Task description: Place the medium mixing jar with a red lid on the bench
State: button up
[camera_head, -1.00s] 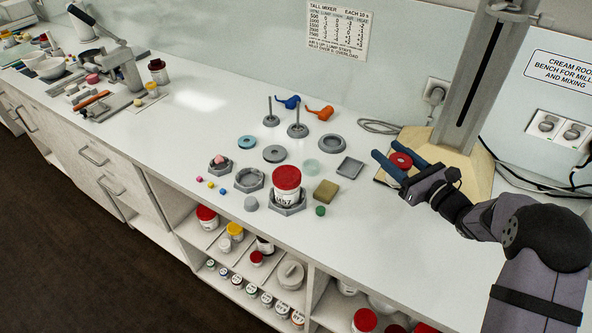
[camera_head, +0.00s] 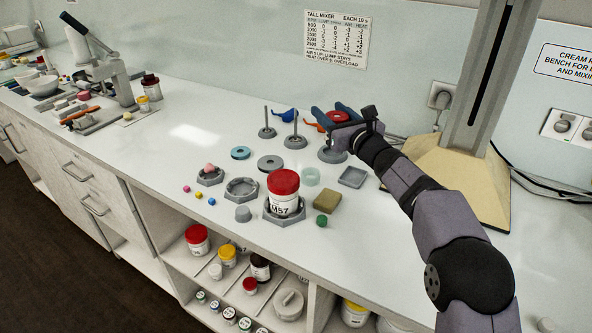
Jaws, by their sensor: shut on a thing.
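A white jar with a red lid (camera_head: 285,184), its label reading M57, stands upright in a grey hexagonal holder (camera_head: 277,219) on the bench. My gripper (camera_head: 328,112) is above the back of the bench, behind and right of this jar and apart from it. More red-lidded jars are on the shelf below: a larger one (camera_head: 197,238) and a small one (camera_head: 250,286).
Beside the jar are a tan block (camera_head: 327,201), a grey square tray (camera_head: 353,177) and grey hexagonal holders (camera_head: 241,189). Upright rods (camera_head: 294,128) stand behind. Clear bench (camera_head: 190,135) lies left of them. A column (camera_head: 480,80) on a cream base stands right.

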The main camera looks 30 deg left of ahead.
jog(key=shift+f, duration=4.9)
jog(key=shift+f, duration=0.15)
jog(key=o, duration=1.2)
jog(key=shift+r, duration=0.2)
jog(key=shift+s+d+f, duration=0.15)
jog(key=shift+s+d, duration=0.1)
jog(key=shift+d, duration=0.2)
jog(key=b+v, duration=0.2)
jog(key=v, duration=0.9)
jog(key=shift+b, duration=0.35)
